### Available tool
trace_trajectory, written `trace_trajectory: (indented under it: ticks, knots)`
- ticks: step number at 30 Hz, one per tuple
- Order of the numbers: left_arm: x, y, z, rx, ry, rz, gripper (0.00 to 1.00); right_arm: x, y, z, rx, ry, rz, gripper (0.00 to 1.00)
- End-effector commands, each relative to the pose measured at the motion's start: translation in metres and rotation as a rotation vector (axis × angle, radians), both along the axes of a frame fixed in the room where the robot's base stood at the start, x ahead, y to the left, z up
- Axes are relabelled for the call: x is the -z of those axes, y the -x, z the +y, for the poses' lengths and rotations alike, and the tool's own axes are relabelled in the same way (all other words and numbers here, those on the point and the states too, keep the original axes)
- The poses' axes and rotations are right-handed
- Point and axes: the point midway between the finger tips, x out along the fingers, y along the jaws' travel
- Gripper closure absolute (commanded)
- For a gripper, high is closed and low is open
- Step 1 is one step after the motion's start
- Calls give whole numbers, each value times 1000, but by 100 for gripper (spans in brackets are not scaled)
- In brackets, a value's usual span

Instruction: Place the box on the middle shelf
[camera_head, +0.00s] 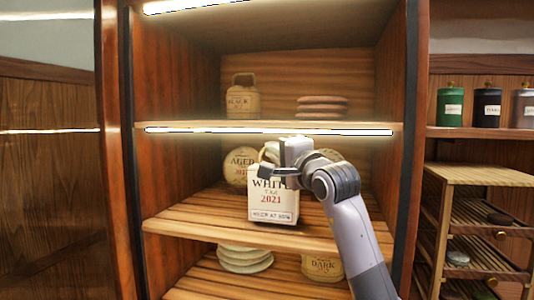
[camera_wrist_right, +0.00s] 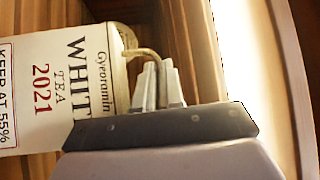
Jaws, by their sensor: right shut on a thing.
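The white box (camera_head: 273,200), printed "White Tea 2021", is upright at the front part of the middle shelf (camera_head: 200,218). I cannot tell whether its base touches the boards. In the right wrist view the box (camera_wrist_right: 70,85) appears turned sideways, with a thin cord handle (camera_wrist_right: 143,53) at its top. My right gripper (camera_head: 270,160) is above the box at its top. Its fingers (camera_wrist_right: 160,75) are close together on the cord handle. My left gripper is in neither view.
A round "Aged" package (camera_head: 240,165) stands behind the box on the middle shelf. The upper shelf (camera_head: 180,127) holds a "Black" package (camera_head: 242,100) and stacked cakes (camera_head: 322,107). Below are pale stacked cakes (camera_head: 244,260) and a "Dark" package (camera_head: 322,267). The middle shelf's left part is clear.

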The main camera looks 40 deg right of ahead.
Motion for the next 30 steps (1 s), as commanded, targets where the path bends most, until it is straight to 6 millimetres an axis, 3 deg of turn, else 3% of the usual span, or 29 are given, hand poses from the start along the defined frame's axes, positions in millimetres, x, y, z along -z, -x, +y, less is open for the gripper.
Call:
trace_trajectory:
  ticks: [9,15,28,30]
  knots:
    - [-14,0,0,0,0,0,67,-2,-40,-3,0,-3,0,100]
    - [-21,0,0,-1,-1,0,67,13,-39,-4,-2,1,-2,100]
    - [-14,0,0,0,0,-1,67,20,-39,-4,-1,1,-3,100]
    - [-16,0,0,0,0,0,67,18,-39,-4,-2,-1,-1,70]
